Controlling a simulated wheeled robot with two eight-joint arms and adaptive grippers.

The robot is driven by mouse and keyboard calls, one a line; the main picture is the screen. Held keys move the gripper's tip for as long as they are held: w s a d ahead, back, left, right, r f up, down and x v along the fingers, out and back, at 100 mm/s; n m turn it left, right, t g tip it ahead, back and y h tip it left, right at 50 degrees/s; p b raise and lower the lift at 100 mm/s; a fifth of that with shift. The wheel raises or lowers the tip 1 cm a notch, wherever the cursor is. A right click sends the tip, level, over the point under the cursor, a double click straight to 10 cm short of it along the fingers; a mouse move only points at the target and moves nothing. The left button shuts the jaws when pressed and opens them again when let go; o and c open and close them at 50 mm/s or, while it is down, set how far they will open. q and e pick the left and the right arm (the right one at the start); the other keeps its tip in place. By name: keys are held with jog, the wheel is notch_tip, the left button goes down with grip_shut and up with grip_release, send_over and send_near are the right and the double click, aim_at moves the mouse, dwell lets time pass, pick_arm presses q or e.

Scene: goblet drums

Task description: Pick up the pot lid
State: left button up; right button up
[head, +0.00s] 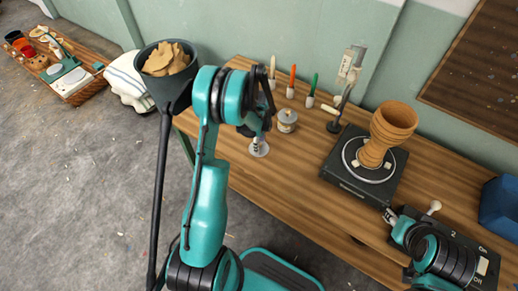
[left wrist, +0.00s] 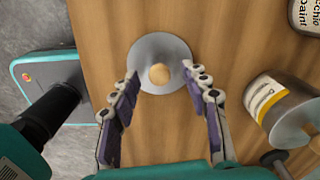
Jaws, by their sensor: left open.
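The pot lid is a grey disc with a round wooden knob, lying flat on the wooden table in the left wrist view (left wrist: 158,48). In the head view the lid (head: 259,152) is on the table below my left wrist, partly covered. My left gripper (left wrist: 165,78) is open, its two fingers apart on either side of the lid's near part, with the knob between and just beyond the tips. No contact shows. My right gripper (head: 390,215) seems to be by the front of the pottery wheel; its fingers are too small to read.
A labelled tin (left wrist: 285,105) stands close right of the lid. Several coloured tools (head: 292,80) stand behind. A clay goblet (head: 392,125) rests on the black wheel (head: 350,182). A dark bucket (head: 152,85) is left of the table. Bare tabletop lies between lid and wheel.

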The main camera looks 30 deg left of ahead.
pick_arm(q)
grip_shut()
jog(key=shift+r, duration=0.1)
notch_tip(320, 180, up, 4)
jog(key=shift+r+p, duration=0.1)
jog(key=shift+p, duration=1)
jog(key=s+d+r+p, duration=0.3)
jog(key=s+d+r, duration=0.3)
jog(key=d, duration=0.4)
jog(key=shift+r, duration=0.35)
notch_tip(320, 180, up, 3)
jog(key=shift+p, duration=1.05)
jog(key=shift+w, duration=0.1)
